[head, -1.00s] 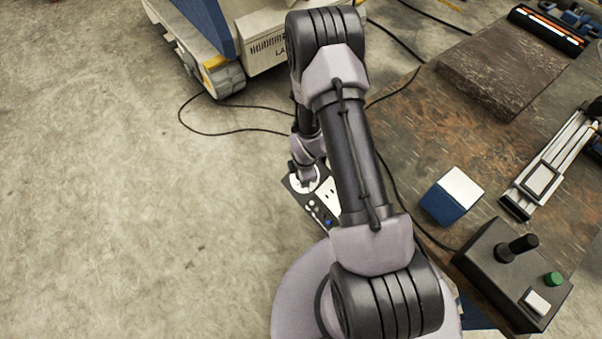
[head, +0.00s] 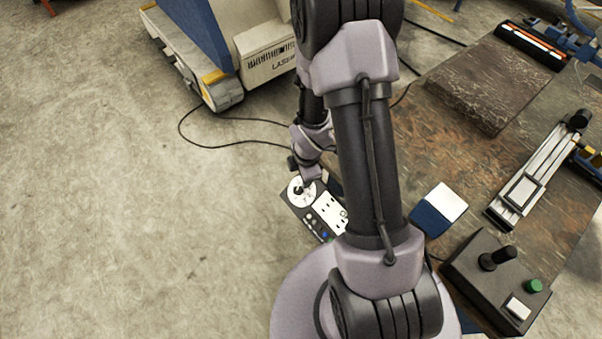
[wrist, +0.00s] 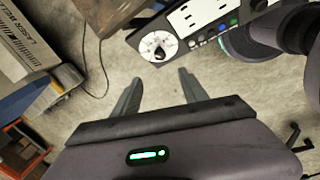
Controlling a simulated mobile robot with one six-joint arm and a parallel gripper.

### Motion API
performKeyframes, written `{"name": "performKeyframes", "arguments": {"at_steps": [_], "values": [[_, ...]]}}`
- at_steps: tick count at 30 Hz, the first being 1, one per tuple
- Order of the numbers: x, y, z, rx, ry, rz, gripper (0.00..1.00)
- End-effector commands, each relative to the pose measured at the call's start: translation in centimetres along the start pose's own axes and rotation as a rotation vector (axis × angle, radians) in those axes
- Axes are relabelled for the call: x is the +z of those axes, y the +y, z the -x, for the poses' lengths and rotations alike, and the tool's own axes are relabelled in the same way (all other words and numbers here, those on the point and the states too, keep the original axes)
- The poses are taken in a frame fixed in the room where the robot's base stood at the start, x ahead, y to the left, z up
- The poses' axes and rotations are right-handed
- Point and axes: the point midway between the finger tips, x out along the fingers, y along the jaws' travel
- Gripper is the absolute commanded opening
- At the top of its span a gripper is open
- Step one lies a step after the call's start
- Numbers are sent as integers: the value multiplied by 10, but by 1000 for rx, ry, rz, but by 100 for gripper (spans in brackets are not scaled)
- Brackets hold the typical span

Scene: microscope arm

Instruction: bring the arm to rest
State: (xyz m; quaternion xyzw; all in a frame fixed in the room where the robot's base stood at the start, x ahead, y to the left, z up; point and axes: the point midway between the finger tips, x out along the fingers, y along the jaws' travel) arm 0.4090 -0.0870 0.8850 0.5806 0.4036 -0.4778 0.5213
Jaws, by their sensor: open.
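My gripper (wrist: 160,88) shows in the wrist view with its two fingers apart and nothing between them. Bare concrete floor lies behind the fingers. In the head view my arm rises in the middle and bends down at the far side, and its links hide the gripper's fingertips. A dark panel with a white dial (head: 301,191) and a white plate stands just below the wrist. In the wrist view the dial (wrist: 158,47) lies beyond the fingertips, apart from them.
A wooden bench (head: 405,150) fills the right side, with a blue and white block (head: 438,210), a joystick box (head: 485,285), a slide rail (head: 535,175) and a brown slab (head: 490,85). A white and blue machine (head: 265,55) stands at the back. A cable (head: 185,135) loops over otherwise clear floor at left.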

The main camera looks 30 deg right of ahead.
Motion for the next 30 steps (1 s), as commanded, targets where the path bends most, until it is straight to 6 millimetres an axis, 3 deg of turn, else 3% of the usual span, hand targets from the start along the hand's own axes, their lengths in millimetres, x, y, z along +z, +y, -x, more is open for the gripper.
{"name": "performKeyframes", "arguments": {"at_steps": [13, 16, 17, 20, 23, 24, 27, 30], "values": [[0, 0, 2, 0, 0, -1, 51], [0, 8, 17, 19, -11, -72, 51], [-1, 14, 28, 32, -18, -126, 51], [-8, 27, 88, 93, -25, -425, 51], [-27, 18, 159, 146, 26, -810, 51], [-36, 8, 185, 156, 65, -968, 51], [-62, -29, 238, 141, 190, -1327, 51], [-84, -68, 271, 78, 309, -1594, 51]]}}
